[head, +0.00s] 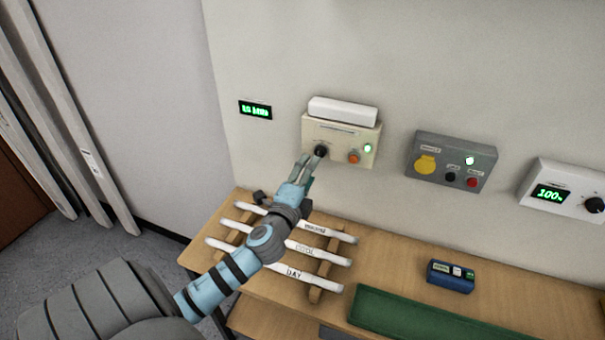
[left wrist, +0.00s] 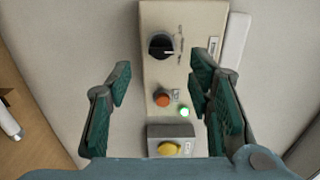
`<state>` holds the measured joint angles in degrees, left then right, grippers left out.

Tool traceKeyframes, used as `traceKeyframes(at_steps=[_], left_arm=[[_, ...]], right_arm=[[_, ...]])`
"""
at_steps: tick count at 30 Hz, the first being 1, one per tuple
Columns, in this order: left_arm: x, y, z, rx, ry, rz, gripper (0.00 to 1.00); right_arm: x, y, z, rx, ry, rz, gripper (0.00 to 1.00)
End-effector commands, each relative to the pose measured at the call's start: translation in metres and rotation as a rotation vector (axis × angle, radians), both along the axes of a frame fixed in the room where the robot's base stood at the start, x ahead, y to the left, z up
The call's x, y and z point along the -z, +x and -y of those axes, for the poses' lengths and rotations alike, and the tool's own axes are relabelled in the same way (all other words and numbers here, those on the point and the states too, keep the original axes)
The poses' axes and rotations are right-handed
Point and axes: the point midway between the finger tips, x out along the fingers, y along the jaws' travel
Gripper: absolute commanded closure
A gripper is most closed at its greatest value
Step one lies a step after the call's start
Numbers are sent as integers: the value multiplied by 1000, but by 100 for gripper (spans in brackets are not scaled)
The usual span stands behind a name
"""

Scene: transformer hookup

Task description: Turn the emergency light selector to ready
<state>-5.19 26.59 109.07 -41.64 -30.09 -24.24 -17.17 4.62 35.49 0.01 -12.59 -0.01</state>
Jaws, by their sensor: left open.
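The emergency light unit (head: 339,139) is a cream wall box with a white lamp bar (head: 343,112) on top. Its black selector knob (head: 320,151) is at the left of its face, with an orange button (head: 354,157) and a lit green lamp (head: 367,148) to the right. My left gripper (head: 311,160) is just in front of and below the knob. In the left wrist view the selector knob (left wrist: 161,46) lies beyond the open fingers (left wrist: 165,82), roughly between them and apart from them. The knob's pointer mark faces right in that view; the labels are unreadable. My right gripper is out of view.
A grey wall box (head: 451,161) with a yellow socket and a white box reading 100% (head: 567,190) are to the right. Below, a wooden bench (head: 388,255) holds white labelled tubes (head: 300,252), a blue device (head: 451,276) and a green mat (head: 420,318).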

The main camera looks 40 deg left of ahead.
Motion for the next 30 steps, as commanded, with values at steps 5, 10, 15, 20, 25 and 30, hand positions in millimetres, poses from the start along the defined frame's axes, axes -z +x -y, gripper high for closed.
traceKeyframes(at_steps=[5,10,15,20,25,30], left_arm=[[0,-40,15,1,0,-2,53],[-1,-53,19,0,-1,0,53],[-1,-53,19,-1,-1,0,53],[-1,-52,19,0,0,0,53],[1,-53,19,-4,-9,-2,53],[48,-90,18,-155,-346,-95,53]], right_arm=[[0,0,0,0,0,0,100],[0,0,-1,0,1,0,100],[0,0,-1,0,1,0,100],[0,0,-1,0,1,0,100],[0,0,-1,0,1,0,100],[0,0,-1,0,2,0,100]])
